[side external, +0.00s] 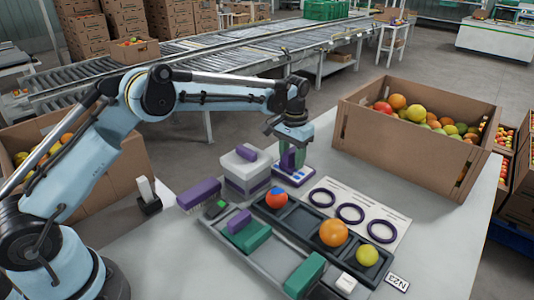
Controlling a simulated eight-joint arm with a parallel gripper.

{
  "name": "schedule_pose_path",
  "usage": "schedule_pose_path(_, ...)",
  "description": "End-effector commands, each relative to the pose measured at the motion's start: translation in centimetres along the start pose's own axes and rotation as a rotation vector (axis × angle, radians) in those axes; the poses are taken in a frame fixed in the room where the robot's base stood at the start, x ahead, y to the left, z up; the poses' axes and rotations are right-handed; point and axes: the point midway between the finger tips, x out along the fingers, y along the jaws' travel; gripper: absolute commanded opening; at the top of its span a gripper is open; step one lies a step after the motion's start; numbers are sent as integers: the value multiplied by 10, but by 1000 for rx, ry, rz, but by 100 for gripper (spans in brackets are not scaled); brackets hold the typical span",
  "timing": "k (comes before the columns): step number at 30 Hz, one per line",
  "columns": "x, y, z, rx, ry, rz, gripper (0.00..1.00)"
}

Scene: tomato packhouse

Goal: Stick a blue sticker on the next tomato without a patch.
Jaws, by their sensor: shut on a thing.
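My gripper (289,150) is shut on a purple upright tool (287,161), held at a white and purple pad (296,178) with blue marks on it. Whether the tool's tip touches the pad I cannot tell. A dark tray (303,222) holds three tomatoes in a row. The red tomato (276,200) at the far end bears a blue patch on top. The orange tomato (333,234) and the yellow-green tomato (367,257) at the near end show no patch on the sides I see. An empty stretch of tray lies between the red and orange ones.
Three purple rings (351,213) lie on a white sheet right of the tray. A white box (245,167) with a purple block, a purple brush (198,194) and green blocks (304,275) are nearby. A cardboard box of tomatoes (408,145) stands behind right. An N23 tag (398,282) lies in front.

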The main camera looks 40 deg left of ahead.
Motion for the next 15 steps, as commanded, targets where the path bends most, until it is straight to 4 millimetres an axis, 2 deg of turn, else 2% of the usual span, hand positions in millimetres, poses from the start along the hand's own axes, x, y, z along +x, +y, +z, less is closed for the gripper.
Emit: schedule_pose_path(15,6,0,0,0,0,0,22)
